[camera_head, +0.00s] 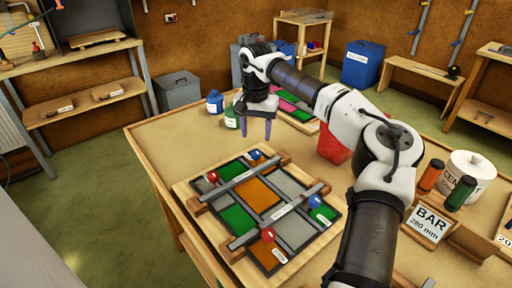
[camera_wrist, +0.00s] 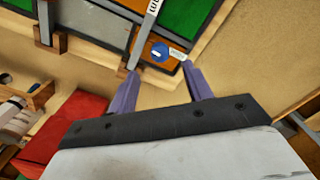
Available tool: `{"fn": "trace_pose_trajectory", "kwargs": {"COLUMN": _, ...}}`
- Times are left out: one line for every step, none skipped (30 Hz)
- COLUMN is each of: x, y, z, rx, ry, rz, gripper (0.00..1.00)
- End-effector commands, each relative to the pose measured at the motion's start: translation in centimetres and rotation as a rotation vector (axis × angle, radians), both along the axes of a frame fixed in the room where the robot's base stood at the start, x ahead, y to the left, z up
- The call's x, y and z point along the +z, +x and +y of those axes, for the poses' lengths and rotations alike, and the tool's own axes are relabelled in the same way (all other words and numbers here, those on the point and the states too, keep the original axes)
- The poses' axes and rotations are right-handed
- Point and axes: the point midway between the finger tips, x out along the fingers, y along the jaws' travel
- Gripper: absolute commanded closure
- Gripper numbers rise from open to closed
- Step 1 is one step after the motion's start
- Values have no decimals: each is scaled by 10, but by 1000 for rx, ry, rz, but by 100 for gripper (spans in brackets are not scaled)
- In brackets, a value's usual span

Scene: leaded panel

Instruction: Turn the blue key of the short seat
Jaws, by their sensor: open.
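A leaded panel of green, orange and grey panes lies on the bench, its board (camera_head: 188,192) beneath and dark bars across it. One blue key (camera_head: 254,155) is at the panel's far edge by a bar end; a second blue key (camera_head: 315,201) is at its right side. The labels are too small to read, so I cannot tell which key belongs to the short seat. My gripper (camera_head: 254,137) is open and empty, pointing down near the far edge. In the wrist view a blue key (camera_wrist: 160,51) beside a labelled bar shows just beyond the open fingertips (camera_wrist: 160,72).
Red keys (camera_head: 212,176) (camera_head: 268,235) are on the panel's left and near sides. A red container (camera_head: 332,146) stands right of my gripper; blue and green jars (camera_head: 215,102) (camera_head: 232,117) stand left. A BAR sign (camera_head: 429,222) and bottles are at right.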

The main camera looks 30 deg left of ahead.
Motion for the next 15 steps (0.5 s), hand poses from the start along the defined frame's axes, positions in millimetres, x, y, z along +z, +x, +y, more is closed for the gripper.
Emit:
{"fn": "trace_pose_trajectory", "kwargs": {"x": 11, "y": 0, "z": 1, "rx": -1, "ry": 3, "rz": -2, "gripper": 50}}
{"fn": "trace_pose_trajectory", "kwargs": {"x": 18, "y": 0, "z": 0, "rx": -1, "ry": 2, "rz": -2, "gripper": 50}}
{"fn": "trace_pose_trajectory", "kwargs": {"x": 27, "y": 0, "z": 1, "rx": -2, "ry": 2, "rz": -3, "gripper": 50}}
{"fn": "trace_pose_trajectory", "kwargs": {"x": 32, "y": 0, "z": 0, "rx": -2, "ry": 2, "rz": -2, "gripper": 50}}
{"fn": "trace_pose_trajectory", "kwargs": {"x": 38, "y": 0, "z": 0, "rx": -1, "ry": 2, "rz": -2, "gripper": 50}}
{"fn": "trace_pose_trajectory", "kwargs": {"x": 45, "y": -1, "z": 1, "rx": 0, "ry": 3, "rz": -1, "gripper": 50}}
{"fn": "trace_pose_trajectory", "kwargs": {"x": 50, "y": 0, "z": 1, "rx": 0, "ry": 3, "rz": -1, "gripper": 50}}
{"fn": "trace_pose_trajectory", "kwargs": {"x": 53, "y": 0, "z": 1, "rx": 0, "ry": 2, "rz": 0, "gripper": 50}}
{"fn": "trace_pose_trajectory", "kwargs": {"x": 58, "y": 0, "z": 1, "rx": 0, "ry": 1, "rz": -1, "gripper": 50}}
{"fn": "trace_pose_trajectory", "kwargs": {"x": 61, "y": 0, "z": 0, "rx": -1, "ry": 1, "rz": -1, "gripper": 50}}
{"fn": "trace_pose_trajectory", "kwargs": {"x": 63, "y": 0, "z": 0, "rx": -1, "ry": 1, "rz": -1, "gripper": 50}}
{"fn": "trace_pose_trajectory", "kwargs": {"x": 66, "y": 0, "z": 0, "rx": -1, "ry": 1, "rz": -1, "gripper": 50}}
{"fn": "trace_pose_trajectory", "kwargs": {"x": 67, "y": 0, "z": 0, "rx": -1, "ry": 1, "rz": 0, "gripper": 50}}
{"fn": "trace_pose_trajectory", "kwargs": {"x": 68, "y": 0, "z": 0, "rx": -1, "ry": 1, "rz": 0, "gripper": 50}}
{"fn": "trace_pose_trajectory", "kwargs": {"x": 69, "y": 0, "z": 0, "rx": -1, "ry": 1, "rz": 1, "gripper": 50}}
